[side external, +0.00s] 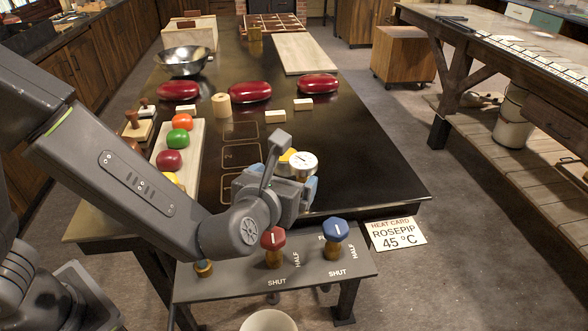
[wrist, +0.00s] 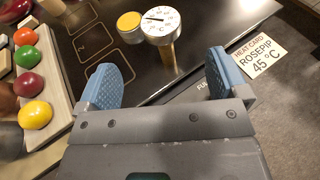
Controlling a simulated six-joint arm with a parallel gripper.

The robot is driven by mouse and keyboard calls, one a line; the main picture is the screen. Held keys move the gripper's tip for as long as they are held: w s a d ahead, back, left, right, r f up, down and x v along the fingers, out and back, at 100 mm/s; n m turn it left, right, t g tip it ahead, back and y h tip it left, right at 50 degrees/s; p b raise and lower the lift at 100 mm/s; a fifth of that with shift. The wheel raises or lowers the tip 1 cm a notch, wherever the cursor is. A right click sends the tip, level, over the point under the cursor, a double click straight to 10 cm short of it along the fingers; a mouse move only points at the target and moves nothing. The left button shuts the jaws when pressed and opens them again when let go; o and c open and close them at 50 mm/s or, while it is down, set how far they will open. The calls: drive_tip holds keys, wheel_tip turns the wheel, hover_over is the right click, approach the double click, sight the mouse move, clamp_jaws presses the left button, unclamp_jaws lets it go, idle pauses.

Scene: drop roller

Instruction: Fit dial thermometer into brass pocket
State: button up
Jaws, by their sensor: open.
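The dial thermometer shows a round white dial (wrist: 160,21) at the top middle of the wrist view; its dial also shows in the side view (side external: 302,164), just beyond my gripper (side external: 280,178). A brass-coloured upright part (wrist: 167,54) shows below the dial; I cannot tell whether it is the stem or the brass pocket, or whether the two are joined. My gripper (wrist: 168,66) is open, with its blue fingers apart and nothing held between them. The dial lies ahead of the gap between the fingers. In the side view my gripper hides most of what is below the dial.
A yellow disc (wrist: 129,21) is close left of the dial. Red (side external: 273,238) and blue (side external: 335,231) valve knobs stand on the front panel. A board (side external: 196,150) with coloured pieces lies left. Red domes (side external: 249,92) and a metal bowl (side external: 184,62) are farther back. The table's right side is clear.

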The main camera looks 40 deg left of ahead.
drive_tip(key=v, duration=0.2)
drive_tip(key=shift+s+r, duration=0.1)
drive_tip(key=shift+s, duration=0.15)
drive_tip(key=a+r+m+g+h, duration=0.1)
drive_tip(key=a+r+m+h, duration=0.15)
drive_tip(key=m, duration=0.45)
drive_tip(key=w+a+r+m+g+h, duration=0.15)
drive_tip(key=r+m, duration=0.25)
drive_tip(key=m, duration=0.4)
drive_tip(key=a+r+m+g+h, duration=0.1)
drive_tip(key=a+r+m+h, duration=0.15)
drive_tip(key=m, duration=0.45)
drive_tip(key=s+a+f+m+g+y, duration=0.1)
drive_tip(key=s+a+m+g, duration=0.1)
drive_tip(key=s+a+m, duration=0.3)
drive_tip(key=s+a+f+m+g+y, duration=0.1)
drive_tip(key=s+a+m, duration=0.4)
drive_tip(key=s+m, duration=0.7)
drive_tip(key=shift+s+a+f+g+y, duration=0.2)
drive_tip(key=shift+s+f+g+y, duration=0.2)
drive_tip(key=shift+f+g, duration=0.5)
